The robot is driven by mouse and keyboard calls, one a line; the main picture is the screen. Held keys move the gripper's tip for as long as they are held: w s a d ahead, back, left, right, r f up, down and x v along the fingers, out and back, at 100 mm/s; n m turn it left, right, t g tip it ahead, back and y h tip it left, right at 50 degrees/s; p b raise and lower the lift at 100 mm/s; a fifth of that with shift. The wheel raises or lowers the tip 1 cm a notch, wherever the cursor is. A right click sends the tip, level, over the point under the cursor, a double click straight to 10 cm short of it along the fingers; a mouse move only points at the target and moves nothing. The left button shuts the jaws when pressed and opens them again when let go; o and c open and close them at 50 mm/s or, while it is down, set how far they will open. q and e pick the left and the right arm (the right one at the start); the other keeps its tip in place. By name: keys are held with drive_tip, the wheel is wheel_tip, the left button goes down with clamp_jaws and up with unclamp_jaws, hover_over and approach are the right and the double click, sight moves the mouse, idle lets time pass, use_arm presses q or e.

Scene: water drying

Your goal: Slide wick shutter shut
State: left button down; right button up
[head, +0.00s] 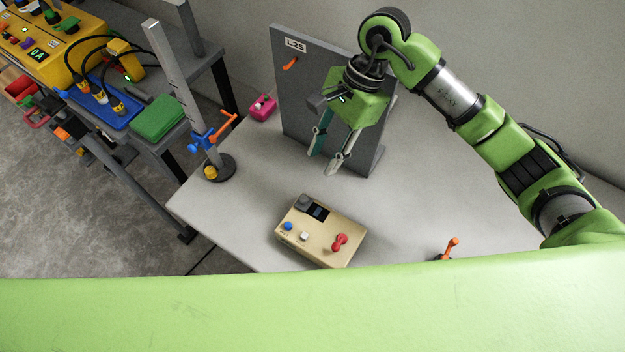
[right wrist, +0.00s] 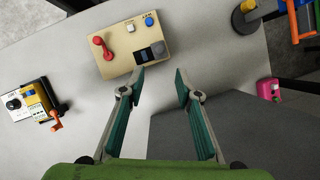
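A tall grey upright panel (head: 300,85) labelled L25 stands at the back of the light table, with a small orange handle (head: 290,63) near its upper left. I cannot tell for sure whether this handle belongs to the wick shutter; much of the panel's right side is hidden behind my right arm. My right gripper (head: 321,163) is in front of the panel, pointing down, its two fingers apart with nothing between them. The right wrist view shows the same open gripper (right wrist: 159,76), with the dark grey panel (right wrist: 240,125) at its right. My left gripper is not in view.
A beige control box (head: 318,250) with a red handle lies in front of the gripper. A post stand (head: 220,168) with orange and blue clamps and a pink box (head: 262,107) are at the left. Table at right is clear.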

drive_tip(key=p, duration=0.2)
approach(304, 198)
drive_tip(key=p+x, duration=0.1)
drive_tip(key=x, duration=0.5)
drive_tip(key=shift+a+f, duration=0.25)
drive_tip(key=shift+f, duration=0.1)
drive_tip(key=shift+x, duration=0.85)
drive_tip(key=shift+c, duration=0.5)
